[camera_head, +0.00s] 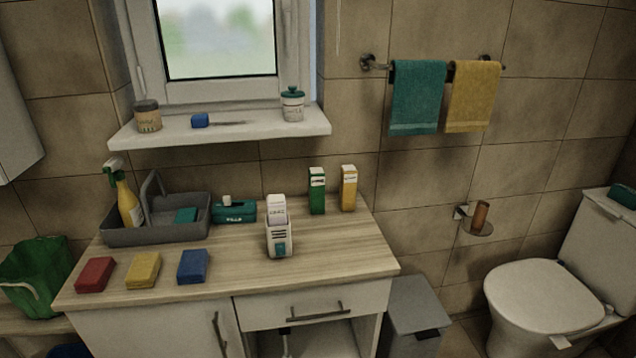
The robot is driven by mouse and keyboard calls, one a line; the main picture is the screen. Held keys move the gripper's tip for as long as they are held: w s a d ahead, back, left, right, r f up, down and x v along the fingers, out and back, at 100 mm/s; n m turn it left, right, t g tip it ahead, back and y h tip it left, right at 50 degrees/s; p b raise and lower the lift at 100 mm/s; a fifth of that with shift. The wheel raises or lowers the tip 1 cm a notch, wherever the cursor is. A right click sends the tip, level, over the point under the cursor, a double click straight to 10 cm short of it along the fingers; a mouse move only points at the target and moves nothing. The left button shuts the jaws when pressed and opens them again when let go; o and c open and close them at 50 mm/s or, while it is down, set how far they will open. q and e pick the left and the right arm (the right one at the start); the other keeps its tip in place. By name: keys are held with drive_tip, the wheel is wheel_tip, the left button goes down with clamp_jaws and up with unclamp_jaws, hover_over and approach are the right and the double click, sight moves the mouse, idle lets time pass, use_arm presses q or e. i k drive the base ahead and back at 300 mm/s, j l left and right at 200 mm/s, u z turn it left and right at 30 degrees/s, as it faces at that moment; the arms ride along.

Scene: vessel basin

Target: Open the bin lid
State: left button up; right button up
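A grey bin (400,348) stands on the floor just right of the wooden-topped cabinet. Its flat grey lid (412,302) looks shut. A small dark tab (428,334) shows at the lid's front edge. The lower part of the bin is cut off by the bottom of the picture. Neither of my grippers shows in the head view.
The cabinet's side edge is close to the bin's left; the toilet (540,300) stands to its right with a floor gap between. The countertop (340,262) carries sponges, boxes and a grey caddy (165,235).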

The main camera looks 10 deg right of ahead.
sight(413, 307)
drive_tip(key=z, duration=1.15)
